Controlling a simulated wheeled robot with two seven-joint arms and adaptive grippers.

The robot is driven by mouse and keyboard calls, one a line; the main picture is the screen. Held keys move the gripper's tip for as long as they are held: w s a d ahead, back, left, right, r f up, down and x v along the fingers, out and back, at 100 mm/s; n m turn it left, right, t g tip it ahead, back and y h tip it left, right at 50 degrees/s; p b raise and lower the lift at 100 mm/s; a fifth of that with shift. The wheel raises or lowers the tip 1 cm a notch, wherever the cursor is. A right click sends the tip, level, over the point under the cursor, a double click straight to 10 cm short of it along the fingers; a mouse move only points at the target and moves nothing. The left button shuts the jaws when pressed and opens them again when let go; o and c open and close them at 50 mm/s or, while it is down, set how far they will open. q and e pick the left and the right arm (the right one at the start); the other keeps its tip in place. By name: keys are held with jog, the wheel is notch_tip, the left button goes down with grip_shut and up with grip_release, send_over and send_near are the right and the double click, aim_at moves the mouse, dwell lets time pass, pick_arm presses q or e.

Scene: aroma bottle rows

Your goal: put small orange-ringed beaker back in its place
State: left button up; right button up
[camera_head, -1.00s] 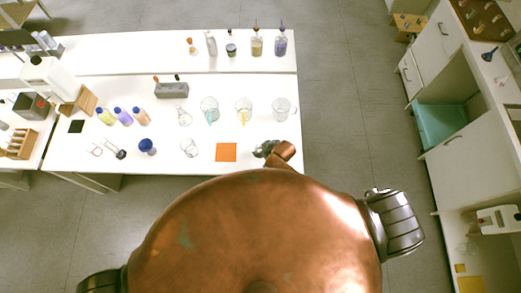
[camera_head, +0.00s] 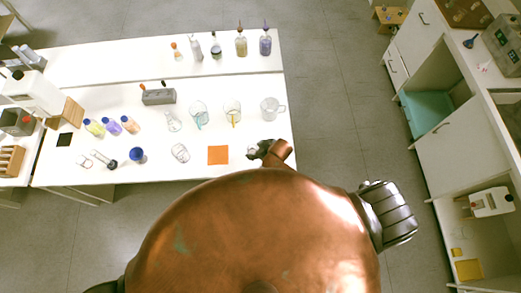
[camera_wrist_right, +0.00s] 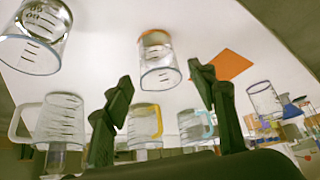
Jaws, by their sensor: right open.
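The small orange-ringed beaker (camera_wrist_right: 157,62) stands on the white table in the right wrist view, which looks upside down. Its orange ring is at its base, and it shows in the gap between my fingers, farther off. My right gripper (camera_wrist_right: 160,95) is open, with nothing between its fingertips. In the head view my right gripper (camera_head: 263,149) is just right of the orange square mat (camera_head: 218,155). The beaker shows only as a small pale shape (camera_head: 252,153) at the gripper's left. The mat also shows in the wrist view (camera_wrist_right: 233,65). My left gripper is out of view.
Behind stand a teal-marked beaker (camera_head: 198,116), a yellow-marked beaker (camera_head: 232,112) and a clear handled beaker (camera_head: 272,109). Another beaker (camera_head: 180,153) is left of the mat. A clear graduated beaker (camera_wrist_right: 35,40) is close by in the wrist view. A grey block (camera_head: 158,97) stands farther back.

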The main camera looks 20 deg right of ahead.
jog(key=v, duration=0.8)
jog(key=s+d+r+m+g+h, duration=0.1)
jog(key=s+d+r+m+h, duration=0.15)
jog(key=s+d+r, duration=0.5)
jog(key=s+d+r+m+g+h, duration=0.1)
jog(key=s+d+r+m+h, duration=0.15)
jog(key=s+d, duration=0.85)
notch_tip(320, 180, down, 34)
jog(key=s+a+g+y+b, duration=0.1)
jog(key=a+b, duration=0.1)
jog(key=b, duration=0.6)
jog(key=s+f+b, duration=0.3)
jog(key=s+f, duration=0.3)
jog(key=f, duration=0.4)
jog(key=s+f+g+b, duration=0.1)
jog(key=s+f+b, duration=0.2)
jog(key=s+f, duration=0.4)
jog(key=s+f+b, duration=0.3)
jog(key=s+f, duration=0.4)
jog(key=f, duration=0.6)
jog(key=shift+s+a+n+g+y, duration=0.2)
jog(key=shift+n+g+y, duration=0.1)
jog(key=shift+g, duration=0.1)
